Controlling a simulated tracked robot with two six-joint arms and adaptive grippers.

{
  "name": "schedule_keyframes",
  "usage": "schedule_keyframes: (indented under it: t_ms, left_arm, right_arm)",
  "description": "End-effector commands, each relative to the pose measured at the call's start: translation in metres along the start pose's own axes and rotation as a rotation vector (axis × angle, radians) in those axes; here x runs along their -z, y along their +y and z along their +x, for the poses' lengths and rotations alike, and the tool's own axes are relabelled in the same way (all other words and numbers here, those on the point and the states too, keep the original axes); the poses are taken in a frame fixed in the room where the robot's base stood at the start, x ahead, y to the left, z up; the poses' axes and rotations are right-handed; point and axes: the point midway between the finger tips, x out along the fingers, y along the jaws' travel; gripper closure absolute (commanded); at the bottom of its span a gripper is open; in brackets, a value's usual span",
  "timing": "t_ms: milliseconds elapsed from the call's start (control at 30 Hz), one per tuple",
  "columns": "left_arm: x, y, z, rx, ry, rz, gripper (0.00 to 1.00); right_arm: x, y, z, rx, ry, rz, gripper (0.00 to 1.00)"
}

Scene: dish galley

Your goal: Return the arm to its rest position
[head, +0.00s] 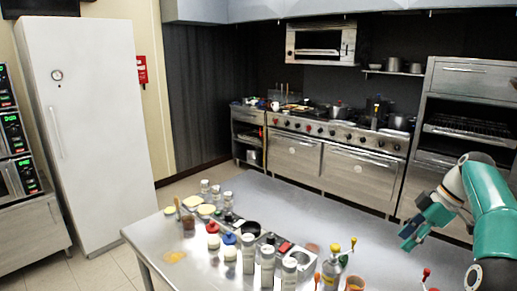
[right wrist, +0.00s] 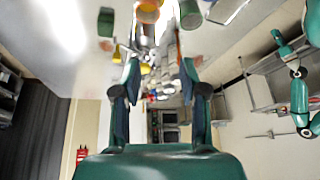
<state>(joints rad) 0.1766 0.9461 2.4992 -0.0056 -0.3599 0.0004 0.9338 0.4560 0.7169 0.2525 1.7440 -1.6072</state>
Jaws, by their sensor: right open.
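My right arm (head: 490,205) is teal and comes in from the right edge in the head view. Its right gripper (head: 408,238) hangs over the right part of the metal table (head: 215,262), apart from the items there. In the right wrist view the right gripper (right wrist: 160,78) has its two fingers spread, with nothing held between them. Table items show beyond the fingertips. More teal arm links of mine show at the right edge of that view. My left gripper is not visible in the head view.
Several bottles and jars crowd the table, including a white shaker (head: 267,266) and a yellow-topped bottle (head: 331,268). A terracotta cup (head: 355,284) stands near the front edge. A stove range (head: 345,165) lines the back, and a white fridge (head: 90,130) stands left.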

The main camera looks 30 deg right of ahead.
Motion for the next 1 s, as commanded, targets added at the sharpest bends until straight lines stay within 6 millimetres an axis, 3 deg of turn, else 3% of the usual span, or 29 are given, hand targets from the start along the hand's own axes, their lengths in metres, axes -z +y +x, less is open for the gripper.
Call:
schedule_keyframes:
  t_ms: [367,533,667,800,900,1000]
  left_arm:
    - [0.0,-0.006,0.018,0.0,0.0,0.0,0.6]
    - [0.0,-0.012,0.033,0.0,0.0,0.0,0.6]
    - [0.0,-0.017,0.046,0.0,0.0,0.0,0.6]
    - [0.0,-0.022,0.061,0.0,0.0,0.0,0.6]
    - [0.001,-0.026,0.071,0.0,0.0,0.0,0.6]
    - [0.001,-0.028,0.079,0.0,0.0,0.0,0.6]
  right_arm:
    - [0.094,-0.021,0.083,0.116,0.173,0.143,0.57]
    - [0.167,-0.063,0.145,0.254,0.27,0.302,0.57]
    - [0.229,-0.123,0.198,0.411,0.31,0.5,0.57]
    - [0.275,-0.206,0.249,0.584,0.27,0.756,0.57]
    - [0.292,-0.274,0.283,0.689,0.183,0.96,0.57]
    - [0.287,-0.341,0.319,0.735,0.043,1.178,0.57]
